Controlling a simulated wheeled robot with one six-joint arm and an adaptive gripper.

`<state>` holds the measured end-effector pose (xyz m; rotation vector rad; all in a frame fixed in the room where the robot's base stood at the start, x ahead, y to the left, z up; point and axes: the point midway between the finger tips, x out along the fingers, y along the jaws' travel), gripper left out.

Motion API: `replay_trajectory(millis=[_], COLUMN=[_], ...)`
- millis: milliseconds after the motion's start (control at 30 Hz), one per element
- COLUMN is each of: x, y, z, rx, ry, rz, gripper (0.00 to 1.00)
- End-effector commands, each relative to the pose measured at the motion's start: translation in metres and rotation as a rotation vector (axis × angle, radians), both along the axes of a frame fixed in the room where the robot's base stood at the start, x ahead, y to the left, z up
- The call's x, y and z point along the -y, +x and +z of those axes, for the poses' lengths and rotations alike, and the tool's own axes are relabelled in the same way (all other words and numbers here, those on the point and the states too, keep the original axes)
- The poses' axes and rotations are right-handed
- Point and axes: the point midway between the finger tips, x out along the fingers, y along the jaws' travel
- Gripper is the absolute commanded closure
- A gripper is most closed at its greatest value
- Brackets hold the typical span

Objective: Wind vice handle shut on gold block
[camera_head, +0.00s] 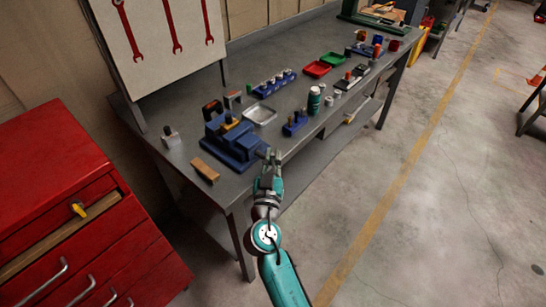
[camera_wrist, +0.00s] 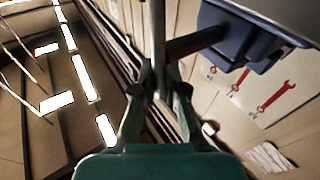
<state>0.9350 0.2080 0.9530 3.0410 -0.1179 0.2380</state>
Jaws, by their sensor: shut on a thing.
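The blue vice (camera_head: 240,151) stands at the near edge of the grey workbench. The gold block (camera_head: 229,123) shows as a small yellow piece at its jaws; I cannot tell whether both jaws touch it. My gripper (camera_head: 270,158) is at the front end of the vice, just off the bench edge. In the wrist view, my gripper (camera_wrist: 160,92) is shut on the vice handle, a thin grey bar (camera_wrist: 157,35) that stands upright in the picture. A dark screw (camera_wrist: 195,43) runs from the handle to the blue vice body (camera_wrist: 232,38). The gold block is hidden there.
A wooden block (camera_head: 205,170) lies left of the vice on the workbench (camera_head: 285,103). A silver tray (camera_head: 260,115), a blue holder (camera_head: 295,124) and a green can (camera_head: 314,100) stand to its right. A red drawer cabinet (camera_head: 70,215) is at left.

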Motion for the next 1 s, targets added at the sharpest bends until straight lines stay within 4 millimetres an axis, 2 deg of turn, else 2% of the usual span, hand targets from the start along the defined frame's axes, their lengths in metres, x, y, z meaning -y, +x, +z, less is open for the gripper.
replay_trajectory(millis=[33, 100, 400, 533, 667, 1000], x=[0.000, 0.000, 0.000, -0.001, -0.003, -0.007], y=[0.000, 0.000, 0.000, -0.007, -0.026, -0.091], z=[0.000, 0.000, 0.000, -0.002, -0.005, -0.015], rx=[0.000, 0.000, -0.001, -0.001, -0.002, -0.001], ry=[0.000, 0.000, 0.001, 0.000, 0.001, -0.001], rz=[-0.001, 0.000, 0.000, 0.001, 0.003, 0.004], gripper=[0.82, 0.64, 0.63, 0.63, 0.63, 0.63])
